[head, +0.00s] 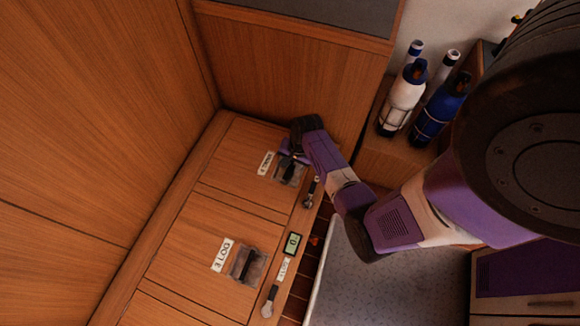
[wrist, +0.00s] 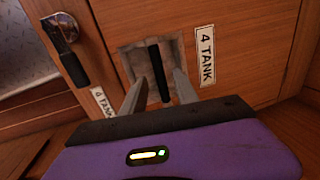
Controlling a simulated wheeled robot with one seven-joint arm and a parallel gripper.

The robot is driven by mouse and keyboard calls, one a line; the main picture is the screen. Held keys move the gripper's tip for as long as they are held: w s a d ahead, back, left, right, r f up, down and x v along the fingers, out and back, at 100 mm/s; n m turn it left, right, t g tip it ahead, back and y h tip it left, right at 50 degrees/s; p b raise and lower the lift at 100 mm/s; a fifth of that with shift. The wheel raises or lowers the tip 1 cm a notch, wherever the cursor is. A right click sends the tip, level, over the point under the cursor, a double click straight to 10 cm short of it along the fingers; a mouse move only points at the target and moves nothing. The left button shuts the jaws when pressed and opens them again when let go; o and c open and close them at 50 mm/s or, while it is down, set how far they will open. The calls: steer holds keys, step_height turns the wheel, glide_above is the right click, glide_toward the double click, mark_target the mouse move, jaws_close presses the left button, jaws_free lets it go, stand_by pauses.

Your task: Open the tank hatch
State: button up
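The tank hatch (wrist: 240,50) is a wooden panel with a label reading "4 TANK" (wrist: 205,56). It looks closed, flush with the wood around it. A dark upright bar handle (wrist: 157,70) sits in its square grey recess (wrist: 133,62). My gripper (wrist: 160,82) is open, with one finger on each side of the bar, gaps showing. Whether the fingertips reach into the recess I cannot tell. In the head view my gripper (head: 291,156) is over the far hatch (head: 237,150) and partly hides its handle.
A metal latch with a black grip (wrist: 72,55) is left of the hatch; it also shows in the head view (head: 311,191). A nearer hatch (head: 195,235) has its own recessed handle (head: 247,265). White and blue bottles (head: 403,98) stand on a wooden ledge.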

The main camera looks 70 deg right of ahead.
steer(key=shift+w+f, duration=0.15)
steer(key=shift+f, duration=0.35)
jaws_close()
stand_by(1.2)
